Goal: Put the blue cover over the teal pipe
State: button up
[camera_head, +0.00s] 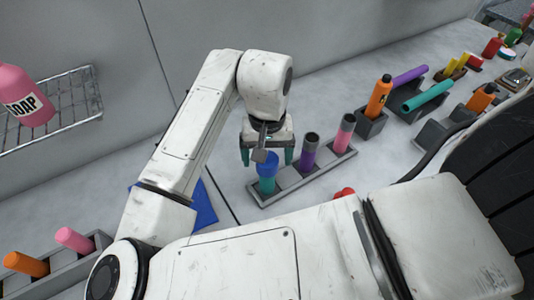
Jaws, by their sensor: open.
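The blue cover (267,165) sits upright on the top of the teal pipe (267,186), which stands in the left end slot of a grey rack (284,194). The lower part of the teal pipe shows beneath the cover. My gripper (267,160) is open above the rack, with one teal fingertip on each side of the blue cover. Both fingertips look apart from it. Part of the cover's top is hidden by my gripper.
A purple pipe (307,158) and a pink pipe (343,139), both grey-topped, stand in the same rack. An orange bottle (379,97) and holders with purple and teal tubes (428,95) stand at the right. A wire shelf (75,105) with a pink soap bottle (22,95) is at left.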

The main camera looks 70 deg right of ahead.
notch_tip(320, 180, up, 11)
dwell(0.7)
jog(key=shift+f, duration=0.15)
